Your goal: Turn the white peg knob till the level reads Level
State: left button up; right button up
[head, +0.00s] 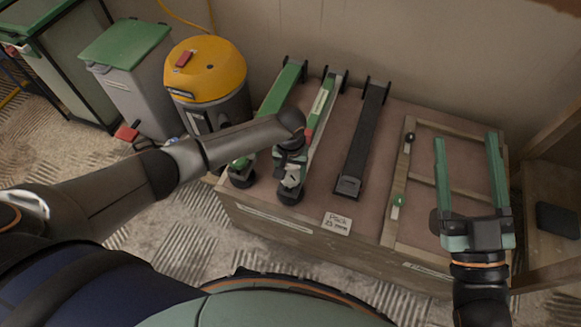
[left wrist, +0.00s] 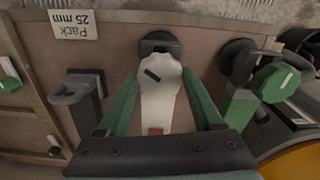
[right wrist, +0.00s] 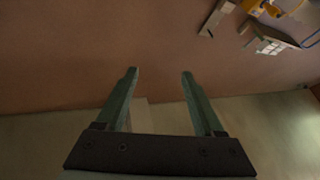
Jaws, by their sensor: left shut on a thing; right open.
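The white peg knob (left wrist: 160,72) is in the left wrist view, with a dark line across its top. My left gripper (left wrist: 162,75) is shut on this knob, a green finger on each side. In the head view the left gripper (head: 290,180) hides most of the knob. No level reading can be made out in any view. My right gripper (head: 468,145) is open and empty above the bench's right side; its fingers also show in the right wrist view (right wrist: 160,75).
A green knob (left wrist: 277,80) stands beside the white one, and a black strip (head: 363,140) lies on the other side. A wooden frame (head: 390,225) and a "Pack 25 mm" card (head: 337,222) are on the bench (head: 320,205). A yellow-topped vacuum (head: 207,75) stands left.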

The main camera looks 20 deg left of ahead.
pick_arm(q)
jog(key=shift+m+p, duration=0.7)
jog(key=shift+p, duration=0.4)
jog(key=m+p, duration=0.2)
jog(key=m, duration=0.1)
jog(key=shift+m, duration=0.7)
pick_arm(e)
jog(key=s+f+m+g+h, duration=0.2)
jog(key=f+g, duration=0.3)
jog(key=f, duration=0.8)
jog(key=s+f+m+g+h, duration=0.2)
jog(key=f+g, duration=0.4)
jog(key=f, duration=0.7)
jog(key=shift+s+d+f+m+h, duration=0.2)
jog(key=shift+s+d+m+h, duration=0.25)
jog(key=shift+s, duration=0.4)
jog(key=shift+a, duration=0.1)
pick_arm(q)
jog(key=o, duration=1.4)
jog(key=shift+c, duration=0.2)
